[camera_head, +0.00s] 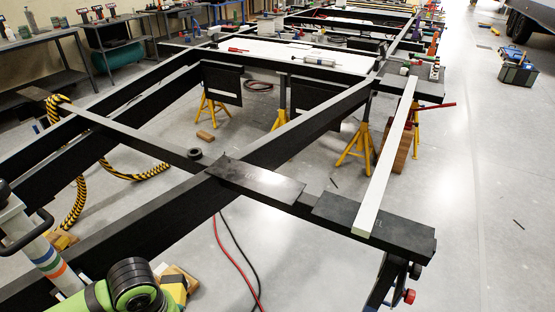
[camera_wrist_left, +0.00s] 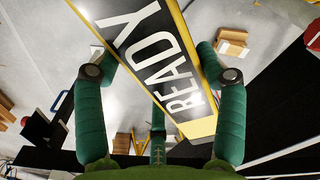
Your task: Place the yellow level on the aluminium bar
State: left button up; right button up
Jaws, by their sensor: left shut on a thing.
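The yellow level (camera_wrist_left: 165,62) has a black face with "READY" in white letters. It fills the upper middle of the left wrist view, tilted, between the green fingers of my left gripper (camera_wrist_left: 160,76), which is shut on it. The aluminium bar (camera_head: 388,155) is long and pale. It lies along the right of the black chassis frame, its near end on a dark plate. My right gripper is out of view.
The black chassis beams (camera_head: 310,125) cross the middle, with yellow stands (camera_head: 357,150) below. A flat dark plate (camera_head: 255,180) and a small black ring (camera_head: 194,154) lie on the near beam. A yellow-black hose (camera_head: 75,195) hangs at left.

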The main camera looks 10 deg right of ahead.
aim_at(400, 121)
jog(key=k+z, duration=0.2)
jog(key=z, duration=2.55)
jog(key=i+z, duration=0.45)
jog(key=i, duration=0.7)
jog(key=i+j+u, duration=0.15)
jog(key=i+u, duration=0.25)
jog(key=i+j+u, duration=0.1)
jog(key=i+u, duration=0.5)
jog(key=u, duration=0.15)
jog(key=i+l+u, duration=0.2)
jog(key=i+u, duration=0.65)
jog(key=i, duration=0.9)
jog(key=i+l, duration=0.1)
jog(key=i, duration=1.25)
jog(key=i+u, duration=0.15)
jog(key=u, duration=0.3)
jog(key=i+u, duration=0.1)
jog(key=u, duration=0.35)
jog(key=i+l+u, duration=0.1)
jog(key=u, duration=0.35)
